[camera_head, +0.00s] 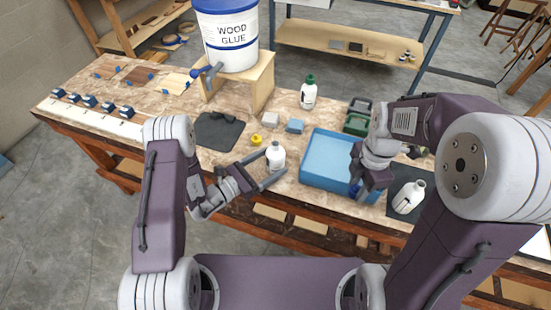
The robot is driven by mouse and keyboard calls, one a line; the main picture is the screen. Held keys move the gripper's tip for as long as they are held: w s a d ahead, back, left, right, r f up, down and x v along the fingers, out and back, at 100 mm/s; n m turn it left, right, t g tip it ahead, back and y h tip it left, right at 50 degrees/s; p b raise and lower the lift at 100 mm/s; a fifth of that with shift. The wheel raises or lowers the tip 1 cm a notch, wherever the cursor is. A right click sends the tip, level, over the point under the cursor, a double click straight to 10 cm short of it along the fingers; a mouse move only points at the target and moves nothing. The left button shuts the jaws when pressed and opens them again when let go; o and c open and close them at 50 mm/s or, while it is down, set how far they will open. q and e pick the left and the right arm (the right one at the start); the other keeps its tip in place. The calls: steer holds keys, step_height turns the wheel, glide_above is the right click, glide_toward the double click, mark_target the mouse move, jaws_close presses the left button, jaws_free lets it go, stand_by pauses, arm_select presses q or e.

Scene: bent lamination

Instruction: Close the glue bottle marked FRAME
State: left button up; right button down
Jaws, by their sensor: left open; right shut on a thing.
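A white glue bottle (275,158) stands upright near the table's front edge, its neck without a cap. My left gripper (272,167) is open, with a finger on either side of this bottle; I cannot tell whether they touch it. A yellow cap (257,140) lies just behind it. Another white bottle (409,197), tilted in view and seemingly uncapped, is on a dark mat at the right. A third white bottle (308,96) with a green cap stands farther back. My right gripper (356,187) is shut on a small blue thing, perhaps a cap, at the blue tray's right side. No FRAME marking is readable.
A blue tray (325,172) fills the table's middle right. A wood glue bucket (230,45) with a tap stands on a wooden stand (262,80). A dark cloth (217,131), small blocks (294,126) and a green item (357,120) lie around. My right arm hides part of the right side.

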mark_target(282, 156)
arm_select(q)
steer(key=x, duration=0.5)
steer(key=shift+d+f+p, duration=0.1)
steer(key=shift+f+p, duration=0.05)
steer(key=shift+p, duration=0.15)
arm_select(e)
steer(key=shift+r, duration=0.25)
arm_select(q)
steer(key=c, duration=1.7)
